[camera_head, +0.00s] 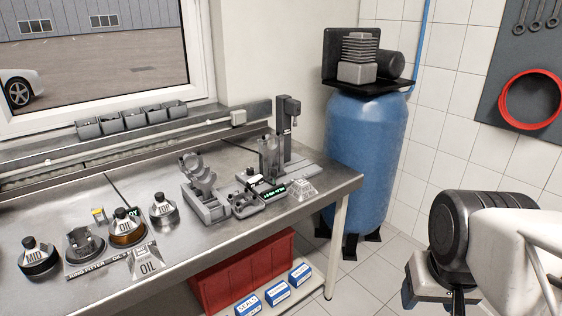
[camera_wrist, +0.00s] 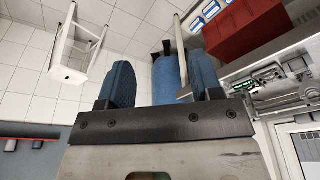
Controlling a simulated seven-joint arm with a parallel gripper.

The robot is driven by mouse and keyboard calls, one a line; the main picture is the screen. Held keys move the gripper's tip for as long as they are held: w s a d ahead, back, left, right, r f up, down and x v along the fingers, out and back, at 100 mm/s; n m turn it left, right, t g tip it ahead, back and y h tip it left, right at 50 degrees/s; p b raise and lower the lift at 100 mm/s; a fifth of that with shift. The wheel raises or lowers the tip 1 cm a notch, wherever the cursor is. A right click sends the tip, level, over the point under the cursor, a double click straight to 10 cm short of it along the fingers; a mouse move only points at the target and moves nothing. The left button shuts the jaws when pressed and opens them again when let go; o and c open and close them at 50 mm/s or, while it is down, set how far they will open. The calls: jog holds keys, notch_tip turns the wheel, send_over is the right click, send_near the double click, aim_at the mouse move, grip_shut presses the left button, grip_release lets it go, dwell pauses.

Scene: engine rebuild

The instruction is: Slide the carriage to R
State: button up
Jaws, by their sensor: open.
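A small grey fixture with a black knob (camera_head: 243,205) sits near the bench's front edge, beside a green-lit display (camera_head: 274,191). It may hold the carriage, but I cannot make out the carriage or an R mark. Behind the display stands an upright column device (camera_head: 284,130) on a flat grey base. My gripper (camera_wrist: 163,85) is open in the wrist view, with its two blue fingers apart and nothing between them. It is off the bench's right end, well away from the fixture. Part of the bench equipment (camera_wrist: 285,82) shows upside down in the wrist view.
The steel bench (camera_head: 225,155) also carries a grey cradle (camera_head: 205,190), several labelled pots such as MID (camera_head: 38,258), and a ring fitter (camera_head: 85,248). A blue tank (camera_head: 365,165) stands past the bench's right end. Red drawers (camera_head: 240,275) are below.

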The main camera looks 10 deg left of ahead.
jog(key=shift+c, duration=0.6)
jog(key=w+a+r, duration=0.2)
jog(key=w+a, duration=0.2)
jog(key=w, duration=0.6)
jog(key=w+a+r+t, duration=0.1)
jog(key=w+a, duration=0.2)
jog(key=w, duration=0.8)
jog(key=w+a+r, duration=0.2)
jog(key=w+a, duration=0.2)
jog(key=w, duration=0.6)
jog(key=w+a+f, duration=0.6)
jog(key=w+a, duration=0.5)
jog(key=w, duration=0.2)
jog(key=w+a+f+t, duration=0.1)
jog(key=w+a+f, duration=0.5)
jog(key=w+a, duration=0.6)
jog(key=shift+w, duration=0.7)
jog(key=shift+f, duration=0.15)
